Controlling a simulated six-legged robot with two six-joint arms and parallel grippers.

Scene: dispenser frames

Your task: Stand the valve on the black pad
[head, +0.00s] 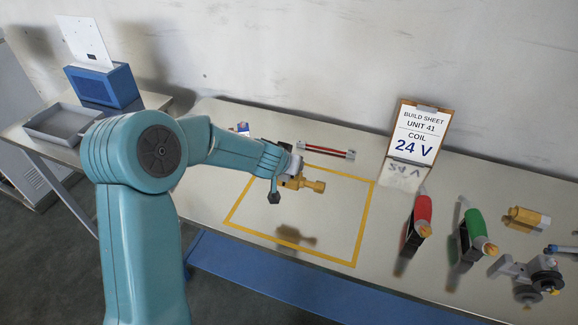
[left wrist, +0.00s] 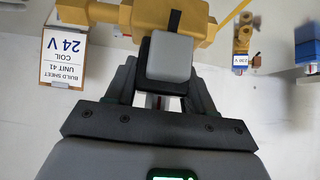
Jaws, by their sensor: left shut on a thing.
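The brass-yellow valve (head: 313,186) is in my left gripper (head: 284,180), held above the table inside a yellow outline, with its shadow on the table below. In the left wrist view the valve's yellow body (left wrist: 140,18) spans the top, partly cut off. A grey block with a black surround (left wrist: 170,57) sits between the dark fingers of my left gripper (left wrist: 160,85), against the yellow body. The fingers are shut on the valve. I cannot make out a black pad in either view.
A build sheet reading 24 V (head: 413,135) stands at the back. Red (head: 422,208) and green (head: 474,228) handled tools, another brass piece (head: 527,216) and a wheeled grey device (head: 535,272) lie right. A red bar (head: 327,151) lies behind; a grey tray (head: 62,124) is far left.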

